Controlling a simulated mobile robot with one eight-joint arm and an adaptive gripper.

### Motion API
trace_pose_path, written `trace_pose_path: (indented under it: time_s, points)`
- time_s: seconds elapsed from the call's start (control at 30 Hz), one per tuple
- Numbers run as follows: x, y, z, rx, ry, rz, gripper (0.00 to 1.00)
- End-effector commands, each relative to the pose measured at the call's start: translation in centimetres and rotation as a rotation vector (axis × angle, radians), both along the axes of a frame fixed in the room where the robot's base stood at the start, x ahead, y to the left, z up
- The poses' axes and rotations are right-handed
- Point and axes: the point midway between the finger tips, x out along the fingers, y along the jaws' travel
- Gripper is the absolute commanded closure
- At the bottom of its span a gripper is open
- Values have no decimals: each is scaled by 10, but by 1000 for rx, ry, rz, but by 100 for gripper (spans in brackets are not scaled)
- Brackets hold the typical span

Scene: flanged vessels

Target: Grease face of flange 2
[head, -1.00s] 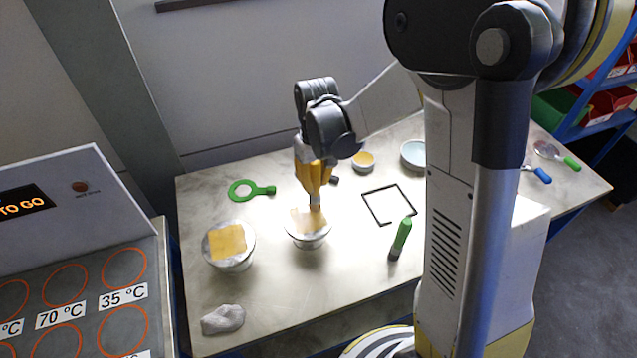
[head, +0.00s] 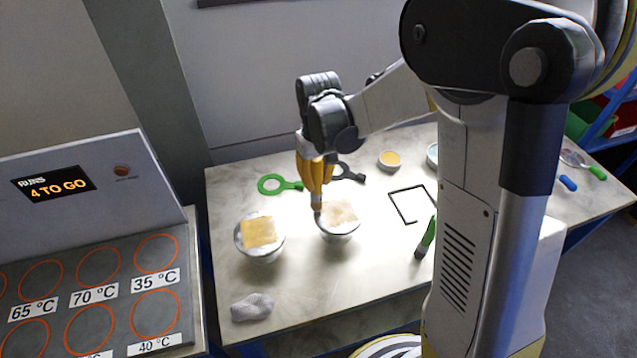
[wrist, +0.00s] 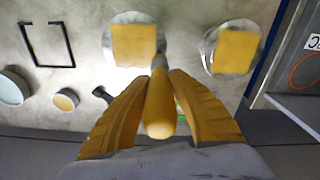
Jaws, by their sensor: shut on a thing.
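My gripper (head: 316,187) is shut on a brush-like tool, whose yellow handle (wrist: 160,108) lies between the yellow fingers in the wrist view. The tool points down, its grey lower end (head: 317,209) at the left edge of the right-hand flanged vessel (head: 339,234). A pale tan patch (head: 341,212) covers part of that vessel's face. The left-hand vessel (head: 261,254) has a yellow square (head: 259,232) on its top. I cannot tell which is flange 2, or whether the tip touches the face.
A black square frame (head: 404,220) and a green-handled tool (head: 427,238) are to the right. A crumpled grey cloth (head: 252,307) lies front left. A heater panel (head: 100,270) stands left.

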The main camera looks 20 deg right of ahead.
Motion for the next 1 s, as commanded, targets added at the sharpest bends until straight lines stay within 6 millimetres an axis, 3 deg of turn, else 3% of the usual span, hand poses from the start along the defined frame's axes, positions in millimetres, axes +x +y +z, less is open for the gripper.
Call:
trace_pose_path:
  time_s: [0.03, 0.6, 1.0]
  points:
    - [0, 0, 12, 0, 1, -1, 100]
    - [7, 3, 62, 0, 0, -3, 100]
    - [9, 3, 67, 0, 0, -3, 100]
